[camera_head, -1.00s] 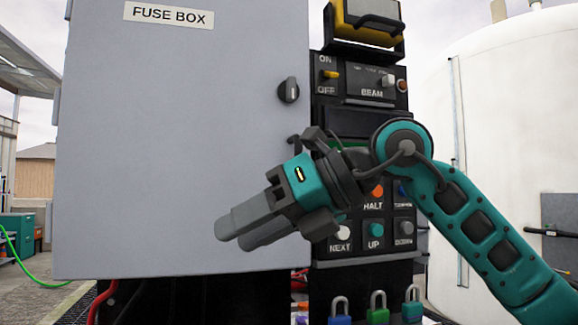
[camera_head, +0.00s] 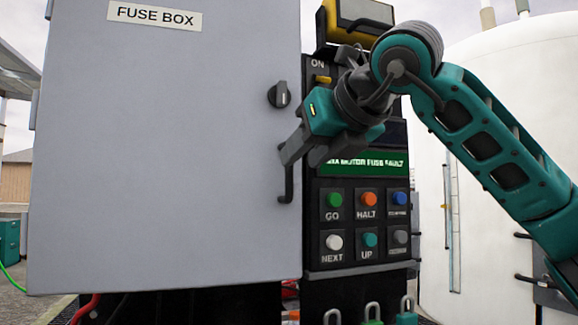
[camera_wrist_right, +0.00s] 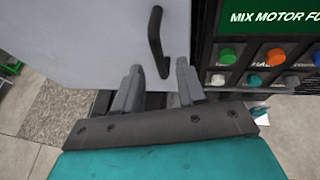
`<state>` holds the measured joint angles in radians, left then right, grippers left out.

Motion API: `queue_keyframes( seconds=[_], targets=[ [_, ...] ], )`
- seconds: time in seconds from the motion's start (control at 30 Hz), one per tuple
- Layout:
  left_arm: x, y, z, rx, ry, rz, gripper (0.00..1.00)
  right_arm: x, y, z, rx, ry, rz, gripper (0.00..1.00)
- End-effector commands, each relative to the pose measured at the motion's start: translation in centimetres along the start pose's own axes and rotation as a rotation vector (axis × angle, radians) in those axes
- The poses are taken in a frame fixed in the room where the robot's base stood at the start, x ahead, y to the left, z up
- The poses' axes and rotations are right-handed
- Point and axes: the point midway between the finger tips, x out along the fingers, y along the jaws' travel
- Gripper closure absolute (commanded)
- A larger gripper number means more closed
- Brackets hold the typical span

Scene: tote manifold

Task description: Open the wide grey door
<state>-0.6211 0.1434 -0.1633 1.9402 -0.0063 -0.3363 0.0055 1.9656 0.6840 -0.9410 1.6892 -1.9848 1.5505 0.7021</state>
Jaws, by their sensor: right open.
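The wide grey door (camera_head: 150,150), labelled FUSE BOX, looks shut and fills the left and middle of the head view. A black round latch knob (camera_head: 279,95) sits near its right edge. Below the knob is a black bar handle (camera_head: 287,185), partly hidden by my gripper. My right gripper (camera_head: 290,152) is open in front of the handle's upper part. In the right wrist view the handle (camera_wrist_right: 157,42) stands beyond and between the two open fingertips (camera_wrist_right: 160,75); I cannot tell whether they touch it. My left gripper is not in view.
A black control panel (camera_head: 312,220) with coloured buttons and a green screen (camera_head: 365,163) stands right of the door. Several padlocks (camera_head: 372,312) hang below. A white tank (camera_head: 480,100) is at the right. Paving (camera_head: 20,295) lies at lower left.

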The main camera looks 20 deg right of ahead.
Motion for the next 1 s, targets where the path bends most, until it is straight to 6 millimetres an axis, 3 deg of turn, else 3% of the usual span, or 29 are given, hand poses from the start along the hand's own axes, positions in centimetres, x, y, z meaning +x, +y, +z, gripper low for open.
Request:
queue_keyframes(
  seconds=[0.1,0.3,0.7,1.0],
  targets=[
    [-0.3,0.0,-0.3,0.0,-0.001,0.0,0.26,2.4,0.1,0.1,0.0,0.004,0.001,0.6],
    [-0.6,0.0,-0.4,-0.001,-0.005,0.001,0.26,4.8,0.1,0.0,-0.001,0.002,0.002,0.6],
    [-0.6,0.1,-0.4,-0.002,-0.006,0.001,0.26,5.5,0.1,0.0,-0.001,0.0,0.003,0.6],
    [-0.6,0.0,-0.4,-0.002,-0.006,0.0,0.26,5.5,0.1,0.0,-0.001,0.0,0.002,0.89]
  ],
)
